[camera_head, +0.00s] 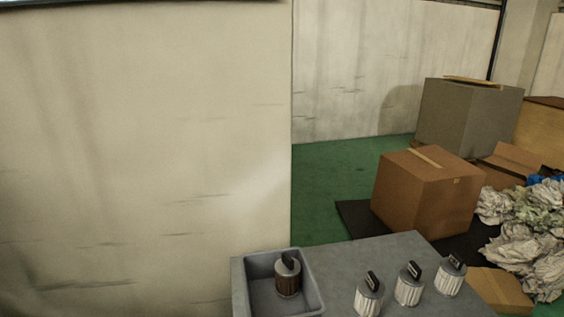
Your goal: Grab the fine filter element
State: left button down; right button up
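Several small canister-like filter elements with black handles stand on a grey table (345,262) at the bottom. Three are white and ribbed: a left one (368,298), a middle one (408,287) and a right one (449,278). A brown one (288,281) stands in a grey open tray (252,290) on the table's left side. I cannot tell from any label which is the fine filter element. The lower end of the left white one reaches the picture's bottom edge. Neither of my grippers is in view.
A large pale wall (150,150) fills the left side, close to the tray. Behind the table are a brown carton (425,195) on a dark mat, a grey box (468,120) and crumpled paper (535,235). Green floor (335,180) is clear behind the table.

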aim_at(452, 271)
jog(key=i+j, duration=0.1)
jog(key=j, duration=0.2)
jog(key=i+j, duration=0.15)
jog(key=j, duration=0.2)
jog(key=i+j+z, duration=0.1)
jog(key=j, duration=0.2)
jog(key=i+j, duration=0.1)
jog(key=j, duration=0.2)
jog(key=z, duration=1.5)
